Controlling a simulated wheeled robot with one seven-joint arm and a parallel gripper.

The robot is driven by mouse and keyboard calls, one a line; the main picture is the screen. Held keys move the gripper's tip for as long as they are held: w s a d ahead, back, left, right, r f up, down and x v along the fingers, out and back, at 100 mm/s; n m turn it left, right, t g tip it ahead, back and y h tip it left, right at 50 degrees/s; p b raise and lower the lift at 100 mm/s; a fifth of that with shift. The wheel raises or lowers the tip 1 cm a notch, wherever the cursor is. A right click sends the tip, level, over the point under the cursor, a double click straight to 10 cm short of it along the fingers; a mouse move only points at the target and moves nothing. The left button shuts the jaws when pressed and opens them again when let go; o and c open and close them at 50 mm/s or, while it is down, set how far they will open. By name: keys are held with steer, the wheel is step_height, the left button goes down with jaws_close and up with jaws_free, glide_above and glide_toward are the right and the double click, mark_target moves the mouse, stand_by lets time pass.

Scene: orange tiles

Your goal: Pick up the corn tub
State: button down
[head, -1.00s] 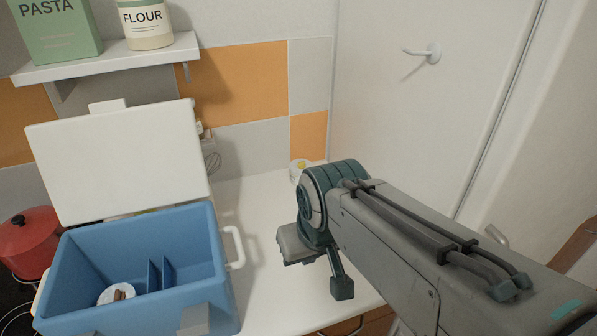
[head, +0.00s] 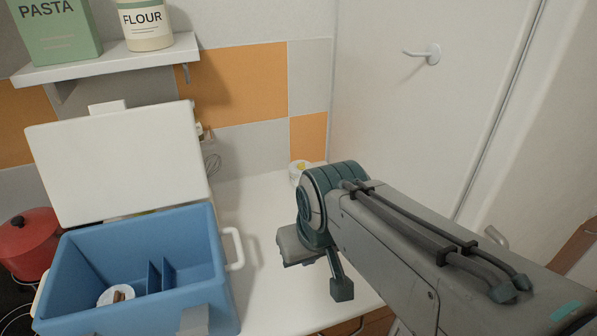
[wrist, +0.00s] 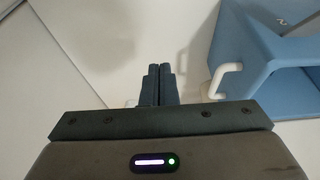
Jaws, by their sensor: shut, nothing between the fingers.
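A small white tub with a yellow patch (head: 297,174), likely the corn tub, stands on the counter in the back corner by the wall. In the head view my arm's wrist joint hides its right part. I cannot read its label. My gripper (wrist: 159,68) is shut and empty in the wrist view, its two dark fingers together over the white surface. I do not see the tub clearly in the wrist view.
A blue cooler box (head: 222,268) with its white lid (head: 120,165) open stands on the left, holding a round white container (head: 112,296). A red pot (head: 28,245) is farther left. A shelf (head: 105,62) hangs above. The counter (head: 262,225) right of the cooler is mostly clear.

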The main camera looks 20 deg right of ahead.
stand_by(0.4)
steer(key=c, duration=1.5)
jaws_free()
steer(key=shift+w+r, duration=0.15)
steer(key=o, duration=1.5)
steer(key=w+r, duration=0.1)
steer(key=w, duration=0.1)
steer(key=w+r, duration=0.2)
steer(key=w, duration=0.1)
steer(key=shift+w+d+r, duration=0.2)
steer(key=shift+w+r, duration=0.15)
steer(key=shift+r, duration=0.05)
steer(key=shift+c, duration=0.2)
steer(key=w+r+m, duration=0.1)
steer(key=w+r, duration=0.2)
steer(key=w, duration=0.4)
steer(key=m+g+h+p, duration=0.1)
steer(key=m+g+p, duration=0.2)
steer(key=m, duration=0.5)
glide_above(301, 171)
steer(key=w, duration=0.2)
step_height(301, 171, down, 14)
steer(key=f, duration=0.9)
steer(key=shift+w+d+f, duration=0.1)
steer(key=shift+w+d, duration=0.25)
steer(key=shift+w, duration=0.05)
steer(key=shift+s+f+p, duration=0.1)
steer(key=shift+f+p, duration=1.2)
steer(key=shift+f, duration=1.35)
